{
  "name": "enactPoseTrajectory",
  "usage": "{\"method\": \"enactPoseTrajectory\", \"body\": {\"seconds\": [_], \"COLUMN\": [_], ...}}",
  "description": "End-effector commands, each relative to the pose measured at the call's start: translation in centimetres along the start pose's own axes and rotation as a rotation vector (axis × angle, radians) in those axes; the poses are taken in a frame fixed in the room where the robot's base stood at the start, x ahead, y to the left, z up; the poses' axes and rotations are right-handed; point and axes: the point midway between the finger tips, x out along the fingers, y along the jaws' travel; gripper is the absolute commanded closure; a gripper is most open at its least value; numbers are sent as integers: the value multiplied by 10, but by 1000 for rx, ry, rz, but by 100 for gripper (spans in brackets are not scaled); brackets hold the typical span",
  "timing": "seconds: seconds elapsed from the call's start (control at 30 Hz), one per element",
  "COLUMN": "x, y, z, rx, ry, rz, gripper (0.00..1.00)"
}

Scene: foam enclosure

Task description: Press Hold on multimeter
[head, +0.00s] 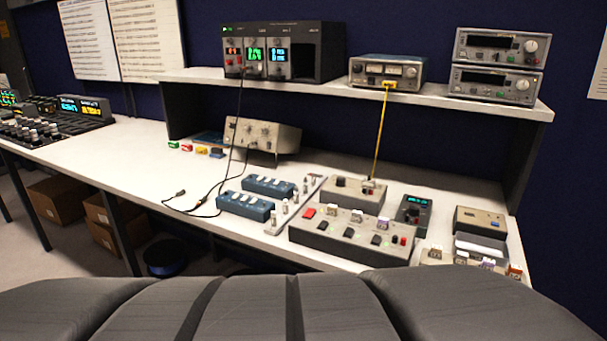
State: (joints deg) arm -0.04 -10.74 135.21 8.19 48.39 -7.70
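A small dark handheld device with a lit teal display (413,213), which looks like the multimeter, lies on the right part of the white bench (130,152). It sits just right of a grey box with a yellow cable and behind the right end of a long grey control box. Its buttons are too small to read, so I cannot tell which one is Hold. My gripper is not in view.
The long grey control box (345,235) and the grey box (352,194) stand close to the device. Blue switch boxes (245,206) lie left. A shelf (340,88) carries instruments above. A yellow cable (380,130) hangs down. The bench's left-middle is mostly clear.

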Motion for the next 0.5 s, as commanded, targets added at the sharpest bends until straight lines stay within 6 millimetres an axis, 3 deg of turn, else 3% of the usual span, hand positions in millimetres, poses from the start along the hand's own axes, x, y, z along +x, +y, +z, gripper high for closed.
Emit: {"method": "enactPoseTrajectory", "body": {"seconds": [0.2, 0.43, 0.5], "x": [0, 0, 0], "y": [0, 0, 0], "z": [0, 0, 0], "rx": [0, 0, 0], "ry": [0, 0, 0], "rz": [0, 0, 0], "gripper": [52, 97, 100]}}
